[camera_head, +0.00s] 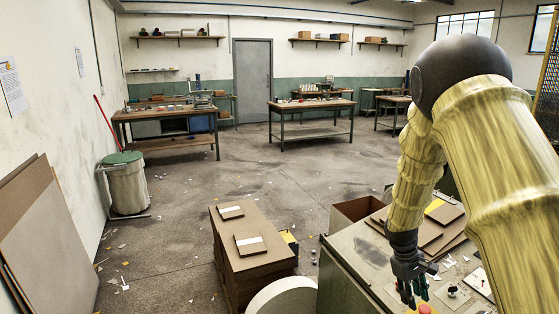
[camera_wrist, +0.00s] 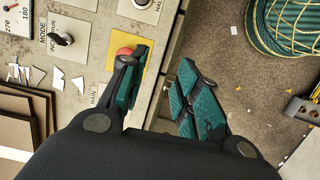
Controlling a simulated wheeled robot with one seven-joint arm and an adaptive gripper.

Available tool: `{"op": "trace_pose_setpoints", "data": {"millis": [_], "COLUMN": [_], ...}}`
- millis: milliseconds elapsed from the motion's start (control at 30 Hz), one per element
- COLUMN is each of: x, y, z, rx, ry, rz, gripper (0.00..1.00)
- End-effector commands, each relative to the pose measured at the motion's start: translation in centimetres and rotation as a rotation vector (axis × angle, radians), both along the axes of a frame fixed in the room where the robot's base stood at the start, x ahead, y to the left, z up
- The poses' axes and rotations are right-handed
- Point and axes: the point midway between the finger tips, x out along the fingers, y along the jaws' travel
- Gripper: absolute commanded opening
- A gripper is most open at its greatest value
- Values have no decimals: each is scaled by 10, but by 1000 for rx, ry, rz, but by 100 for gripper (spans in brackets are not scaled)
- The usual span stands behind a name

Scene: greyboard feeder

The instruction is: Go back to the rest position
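My gripper (camera_head: 413,290) hangs over the control panel (camera_head: 450,300) on the machine's top at the lower right of the head view. In the wrist view my gripper (camera_wrist: 165,82) is open, with a clear gap between its two teal-padded fingers. It holds nothing. A red button (camera_wrist: 123,52) on a yellow plate (camera_wrist: 121,66) shows just beside the left finger, which partly covers the plate. I cannot tell whether the finger touches the button. The red button also shows at the bottom edge of the head view (camera_head: 425,309).
A knob marked MODE (camera_wrist: 63,39) and paper scraps lie left of the gripper. Brown boards (camera_head: 428,236) lie on the machine. A cardboard stack (camera_head: 250,267) and a white roll (camera_head: 285,297) stand left of it. A green-lidded bin (camera_head: 127,187) is farther back; the middle floor is open.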

Motion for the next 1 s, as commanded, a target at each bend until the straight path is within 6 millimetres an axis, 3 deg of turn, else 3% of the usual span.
{"op": "trace_pose_setpoints", "data": {"millis": [367, 567, 800, 1000], "x": [-37, -78, -174, -270], "y": [25, 48, 93, 128], "z": [-71, -129, -216, -263], "rx": [65, 120, 211, 266], "ry": [-19, -38, -78, -119], "rz": [-21, -52, -142, -249], "gripper": [32, 32, 32, 32]}}
